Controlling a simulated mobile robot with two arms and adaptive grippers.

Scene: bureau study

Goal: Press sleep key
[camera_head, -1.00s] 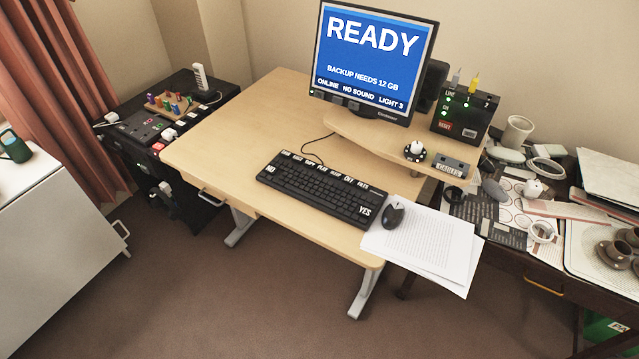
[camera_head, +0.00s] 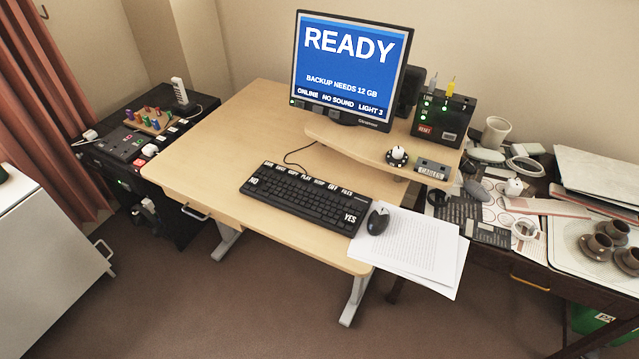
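A black keyboard (camera_head: 298,199) lies on the light wooden desk (camera_head: 220,150), turned slightly. Its top row has several white-labelled keys, and one of them, right of the middle, seems to read SLEEP (camera_head: 319,183), though the print is too small to be sure. A NO key is at its left end and a YES key at its lower right. The monitor (camera_head: 350,65) behind shows READY on blue, with a line about a backup and a status line. Neither of my grippers is in view.
A black mouse (camera_head: 378,221) rests on white papers (camera_head: 415,245) that overhang the desk's front right edge. A raised shelf (camera_head: 345,138) carries a round knob. A side table with cups (camera_head: 603,243) stands right, a black cabinet (camera_head: 190,120) left. Open carpet lies in front.

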